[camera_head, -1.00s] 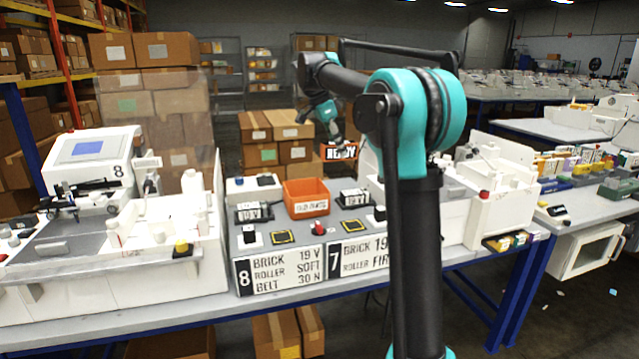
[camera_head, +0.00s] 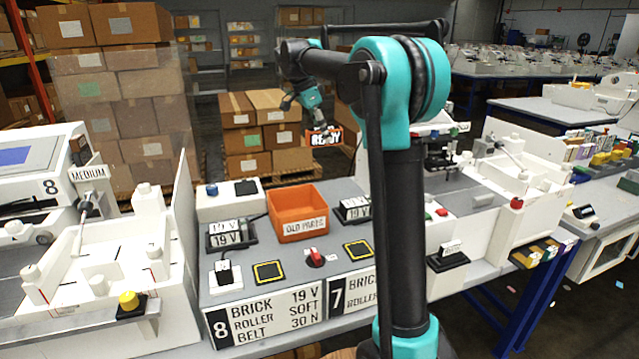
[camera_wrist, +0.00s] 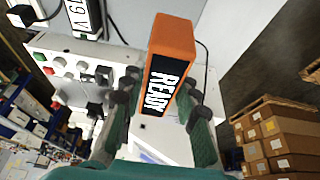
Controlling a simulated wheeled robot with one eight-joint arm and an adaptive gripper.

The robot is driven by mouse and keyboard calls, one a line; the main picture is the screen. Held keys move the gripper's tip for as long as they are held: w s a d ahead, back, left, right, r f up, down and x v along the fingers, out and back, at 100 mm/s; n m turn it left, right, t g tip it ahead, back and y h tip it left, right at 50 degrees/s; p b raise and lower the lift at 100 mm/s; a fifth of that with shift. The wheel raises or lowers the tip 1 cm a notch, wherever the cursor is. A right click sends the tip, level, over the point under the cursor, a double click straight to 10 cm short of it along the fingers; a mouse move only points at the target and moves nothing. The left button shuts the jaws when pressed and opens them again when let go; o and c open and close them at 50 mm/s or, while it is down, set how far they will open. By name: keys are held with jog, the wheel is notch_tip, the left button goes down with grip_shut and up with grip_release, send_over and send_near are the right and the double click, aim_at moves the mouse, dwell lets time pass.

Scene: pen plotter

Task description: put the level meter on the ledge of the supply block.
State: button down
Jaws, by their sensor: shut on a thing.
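The level meter (camera_head: 325,142) is an orange box with a black READY display. It also shows in the wrist view (camera_wrist: 174,45), upright between the fingers. My gripper (camera_head: 316,125) is shut on it and holds it in the air, with cardboard boxes behind. The fingers also show in the wrist view (camera_wrist: 160,105), one on each side of the meter. The grey block with the 8 and 7 labels (camera_head: 240,284), which I take for the supply block, stands on the bench. Its right part is hidden behind my arm. I cannot tell which part is its ledge.
An orange OLD PARTS bin (camera_head: 299,228), 19 V displays (camera_head: 232,232) and a red switch (camera_head: 316,257) sit on the grey block. White machines stand left (camera_head: 130,250) and right (camera_head: 525,190). Stacked cardboard boxes (camera_head: 262,140) stand behind the bench.

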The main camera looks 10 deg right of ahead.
aim_at(307, 145)
notch_tip(307, 145, down, 17)
jog(key=shift+r, duration=0.2)
jog(key=shift+f, duration=0.1)
dwell(0.3)
jog(key=c, duration=1.1)
grip_release()
jog(key=shift+c, duration=0.2)
jog(key=v, duration=1.2)
jog(key=shift+s+d, duration=0.1)
